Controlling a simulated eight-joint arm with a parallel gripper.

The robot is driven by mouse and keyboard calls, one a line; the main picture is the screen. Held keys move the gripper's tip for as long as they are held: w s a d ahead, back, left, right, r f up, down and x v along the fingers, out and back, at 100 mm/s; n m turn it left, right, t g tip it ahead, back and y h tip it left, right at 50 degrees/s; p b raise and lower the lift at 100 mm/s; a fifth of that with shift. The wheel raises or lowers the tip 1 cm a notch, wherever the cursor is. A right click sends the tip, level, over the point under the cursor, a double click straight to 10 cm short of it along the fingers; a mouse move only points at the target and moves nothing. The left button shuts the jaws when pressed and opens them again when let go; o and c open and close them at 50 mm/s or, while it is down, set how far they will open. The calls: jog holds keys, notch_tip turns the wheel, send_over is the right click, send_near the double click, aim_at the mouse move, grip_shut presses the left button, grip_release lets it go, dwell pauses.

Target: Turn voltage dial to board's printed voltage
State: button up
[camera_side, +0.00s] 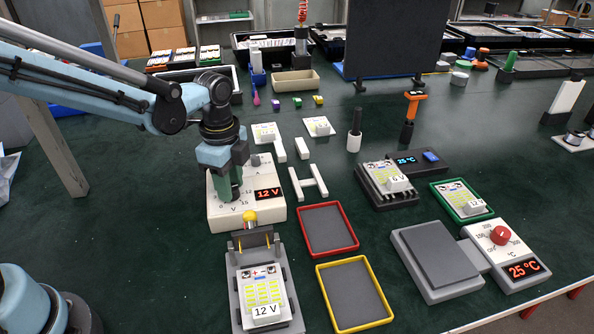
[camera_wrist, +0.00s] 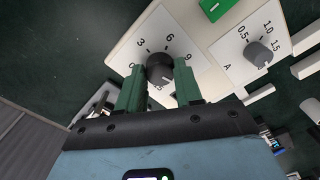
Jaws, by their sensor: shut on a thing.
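The white power supply (camera_side: 222,217) stands left of centre in the side view, its red display (camera_side: 268,194) reading 12 V. My gripper (camera_side: 232,195) points down over it and hides the voltage dial there. In the wrist view the dark round voltage dial (camera_wrist: 160,68) sits between the two green fingers of my gripper (camera_wrist: 159,67), which is shut on it. Printed numbers 0, 3, 6 and 9 show around it; the others are partly hidden. A board (camera_side: 264,288) labelled 12 V lies in the grey fixture (camera_side: 240,318) in front of the supply.
A second dial (camera_wrist: 258,55), marked A, is beside the voltage dial. A yellow ball-topped part (camera_side: 249,216) stands close in front of the supply. Red (camera_side: 354,248) and yellow (camera_side: 389,314) trays lie right of the fixture. A 6 V board (camera_side: 384,177) sits on a dark device further right.

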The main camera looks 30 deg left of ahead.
jog(key=shift+m, duration=0.6)
jog(key=o, duration=1)
jog(key=shift+o, duration=0.2)
notch_tip(320, 180, up, 12)
dwell(0.3)
jog(key=s+a+f+n+t, duration=0.2)
jog(key=s+n+t, duration=0.1)
jog(key=n, duration=0.5)
jog(key=s+a+f+n+t, duration=0.2)
jog(key=s+n, duration=0.4)
jog(key=n, duration=0.3)
jog(key=shift+s+a+t, duration=0.15)
jog(key=shift+a+t, duration=0.4)
jog(key=shift+t, duration=0.55)
